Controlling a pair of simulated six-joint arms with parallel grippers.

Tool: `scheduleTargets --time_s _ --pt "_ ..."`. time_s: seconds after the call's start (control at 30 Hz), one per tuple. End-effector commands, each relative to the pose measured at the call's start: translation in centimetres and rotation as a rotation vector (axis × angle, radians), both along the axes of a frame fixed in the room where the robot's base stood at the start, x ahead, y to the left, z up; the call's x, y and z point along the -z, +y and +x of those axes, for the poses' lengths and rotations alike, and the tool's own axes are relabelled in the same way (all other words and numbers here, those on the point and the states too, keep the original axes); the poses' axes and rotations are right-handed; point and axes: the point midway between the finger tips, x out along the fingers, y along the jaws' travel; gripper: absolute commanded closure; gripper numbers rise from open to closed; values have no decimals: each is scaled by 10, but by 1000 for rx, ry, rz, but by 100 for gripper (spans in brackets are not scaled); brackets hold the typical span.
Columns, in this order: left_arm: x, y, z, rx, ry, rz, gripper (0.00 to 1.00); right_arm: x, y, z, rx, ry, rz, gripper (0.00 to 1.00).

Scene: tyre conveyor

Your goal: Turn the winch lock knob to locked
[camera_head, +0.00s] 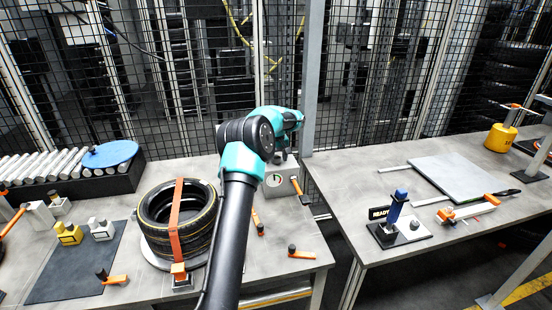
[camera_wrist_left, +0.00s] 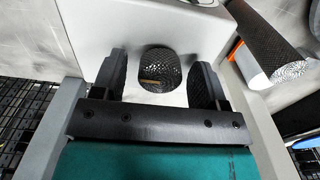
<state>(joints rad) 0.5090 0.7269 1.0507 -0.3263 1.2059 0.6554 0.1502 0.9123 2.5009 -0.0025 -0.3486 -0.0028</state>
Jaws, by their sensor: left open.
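The winch lock knob (camera_wrist_left: 160,66) is a round, black knurled knob with a small yellowish mark, on a pale grey housing (camera_wrist_left: 205,35) in the left wrist view. My left gripper (camera_wrist_left: 158,75) is open, with one black finger on each side of the knob. Gaps show between the fingers and the knob, so neither appears to touch it. In the head view my left gripper (camera_head: 284,153) is over the back of the left table, above a small grey box (camera_head: 274,181) with a dial. The gripper and arm hide the knob there. My right gripper is not in view.
A black knurled handle (camera_wrist_left: 262,38) lies close to the right finger. A mesh fence (camera_head: 350,90) rises behind the tables. Bare tabletop (camera_head: 300,230) lies right of my arm.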

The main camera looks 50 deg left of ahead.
Motion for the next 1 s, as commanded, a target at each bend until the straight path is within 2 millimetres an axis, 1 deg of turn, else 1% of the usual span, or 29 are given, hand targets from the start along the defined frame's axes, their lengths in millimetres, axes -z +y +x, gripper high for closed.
scheduleTargets --time_s 0.23,0.37,0.57,1.0 --pt "-2 0 0 0 0 0 33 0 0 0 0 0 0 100" --pt "-11 0 1 1 -2 1 33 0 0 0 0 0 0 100" --pt "-41 0 1 0 -3 2 33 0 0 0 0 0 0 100" --pt "-124 0 1 0 -3 2 33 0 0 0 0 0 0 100"
